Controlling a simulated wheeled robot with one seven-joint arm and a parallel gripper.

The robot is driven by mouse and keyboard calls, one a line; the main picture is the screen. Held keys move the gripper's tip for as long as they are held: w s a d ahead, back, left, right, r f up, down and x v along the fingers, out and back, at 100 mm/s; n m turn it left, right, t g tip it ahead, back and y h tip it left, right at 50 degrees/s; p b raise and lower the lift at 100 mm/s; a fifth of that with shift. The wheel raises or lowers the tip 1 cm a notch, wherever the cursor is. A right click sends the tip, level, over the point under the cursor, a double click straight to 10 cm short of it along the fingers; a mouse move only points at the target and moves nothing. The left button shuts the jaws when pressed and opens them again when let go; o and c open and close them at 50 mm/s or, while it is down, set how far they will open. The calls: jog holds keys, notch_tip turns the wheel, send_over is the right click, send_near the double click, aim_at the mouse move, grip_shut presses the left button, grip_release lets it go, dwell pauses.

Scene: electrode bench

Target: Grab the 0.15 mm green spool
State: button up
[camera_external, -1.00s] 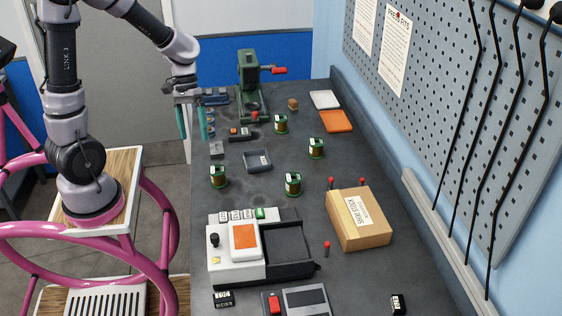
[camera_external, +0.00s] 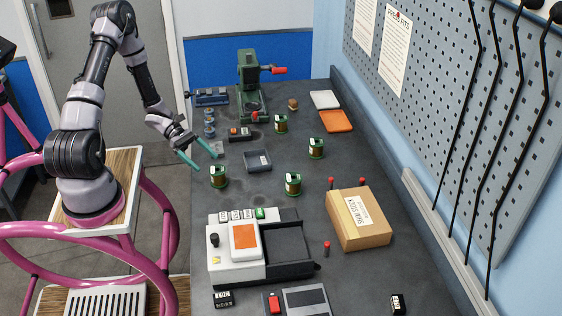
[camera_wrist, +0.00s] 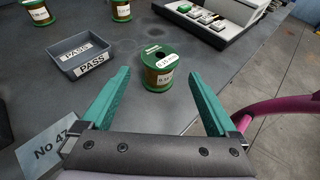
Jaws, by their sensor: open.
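Several spools with green flanges and copper-coloured windings stand upright on the dark bench. The nearest to my gripper (camera_external: 207,162) is the front-left spool (camera_external: 218,177), which also shows in the wrist view (camera_wrist: 158,70). Its white label is too small to read for certain. My gripper is open and empty, its two teal fingers (camera_wrist: 159,77) pointing toward this spool, one on each side in the wrist view, with the spool still beyond the tips. Other green spools stand at the back (camera_external: 281,124), right (camera_external: 316,148) and front middle (camera_external: 293,184).
A grey PASS tray (camera_external: 257,161) lies close to the spool and shows in the wrist view (camera_wrist: 76,66). A white instrument (camera_external: 222,262) stands in front. A cardboard box (camera_external: 358,228) is at right, a green press (camera_external: 249,80) at the back.

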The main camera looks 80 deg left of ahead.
aim_at(218, 175)
jog(key=x, duration=0.4)
jog(key=f+x, duration=0.1)
jog(key=x, duration=0.2)
jog(key=shift+w+f, duration=0.15)
jog(key=shift+c, duration=0.3)
grip_shut()
